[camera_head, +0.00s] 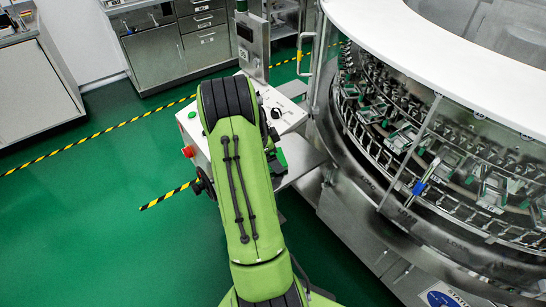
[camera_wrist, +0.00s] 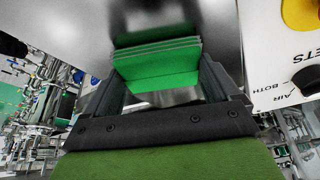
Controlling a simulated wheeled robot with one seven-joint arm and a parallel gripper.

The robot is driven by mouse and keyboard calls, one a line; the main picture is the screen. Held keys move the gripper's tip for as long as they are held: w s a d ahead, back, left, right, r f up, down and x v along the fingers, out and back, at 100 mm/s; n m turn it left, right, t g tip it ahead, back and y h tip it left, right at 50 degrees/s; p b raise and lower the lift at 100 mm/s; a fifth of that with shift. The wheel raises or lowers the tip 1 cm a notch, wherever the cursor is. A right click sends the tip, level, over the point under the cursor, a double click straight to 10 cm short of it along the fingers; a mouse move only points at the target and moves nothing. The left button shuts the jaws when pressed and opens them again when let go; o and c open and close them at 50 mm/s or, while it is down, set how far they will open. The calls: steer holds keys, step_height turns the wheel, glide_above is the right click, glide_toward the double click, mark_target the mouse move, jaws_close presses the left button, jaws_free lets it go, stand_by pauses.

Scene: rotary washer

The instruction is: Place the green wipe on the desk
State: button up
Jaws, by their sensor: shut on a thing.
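The green wipe (camera_wrist: 158,66) shows in the wrist view as a bright green, folded piece with layered edges. My gripper (camera_wrist: 162,78) is shut on it, with a dark finger at either side. A shiny grey metal surface (camera_wrist: 205,22), which looks like the desk, lies beyond the wipe; I cannot tell whether they touch. In the head view a metal desk (camera_head: 304,160) stands beside the washer, and a small green patch (camera_head: 281,157), possibly the wipe, shows at my arm's edge.
The round washer (camera_head: 440,150) with its racks fills the right side. A white control panel (camera_head: 282,110) with a red button (camera_head: 187,151) stands by my arm; its panel edge also shows in the wrist view (camera_wrist: 285,60). Green floor (camera_head: 90,210) is clear at left.

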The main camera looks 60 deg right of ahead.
steer(key=o, duration=0.7)
steer(key=shift+f, duration=0.1)
steer(key=shift+o, duration=0.2)
steer(key=p+v, duration=0.3)
steer(key=v, duration=0.9)
steer(key=w+a+r+n+t, duration=0.2)
steer(key=a+r+n, duration=0.4)
steer(key=a, duration=0.3)
steer(key=w+a+r+n+t, duration=0.25)
steer(key=a+r+n, duration=0.35)
steer(key=a, duration=0.4)
steer(key=s+a+n+t+y, duration=0.1)
steer(key=s+a+n+t, duration=0.1)
steer(key=s+a+n, duration=0.3)
steer(key=s+a+n+t+y, duration=0.2)
steer(key=s+a+n, duration=0.4)
steer(key=a+n, duration=0.4)
steer(key=a, duration=0.4)
steer(key=shift+s+a+r+n, duration=0.15)
steer(key=shift+s+r+n, duration=0.1)
steer(key=shift+r+n, duration=0.15)
